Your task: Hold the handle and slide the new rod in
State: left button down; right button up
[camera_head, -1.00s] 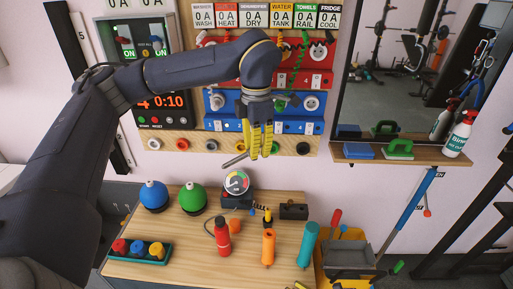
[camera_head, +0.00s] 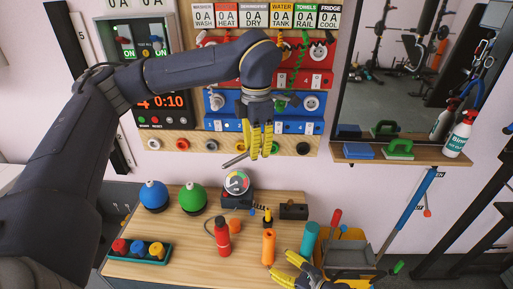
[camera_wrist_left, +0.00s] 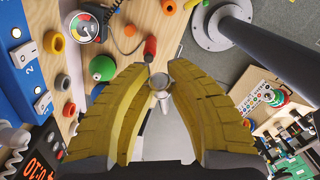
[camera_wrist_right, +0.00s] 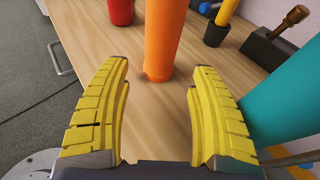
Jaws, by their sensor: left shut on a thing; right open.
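My left gripper (camera_head: 257,152) is shut on a grey metal piece (camera_head: 236,160) in front of the wall panel. The piece sticks out to the left of the fingers and shows as a small grey cylinder (camera_wrist_left: 160,82) between the fingertips in the left wrist view. My right gripper (camera_head: 288,270) is open and empty low over the bench. An orange cylinder (camera_head: 268,248) stands upright just beyond it; in the right wrist view the orange cylinder (camera_wrist_right: 162,35) is ahead, between the open fingers. A teal cylinder (camera_head: 308,243) stands to the right. I cannot tell which piece is the handle or the rod.
The wooden bench (camera_head: 180,270) also bears a red bottle (camera_head: 222,238), a gauge (camera_head: 237,182), a dark block (camera_head: 293,211), blue and green domes and a tray of coloured knobs (camera_head: 138,250). A yellow bin (camera_head: 345,238) stands right of it.

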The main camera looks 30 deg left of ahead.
aim_at(272, 258)
jog(key=shift+x, duration=2.9)
jog(key=c, duration=1)
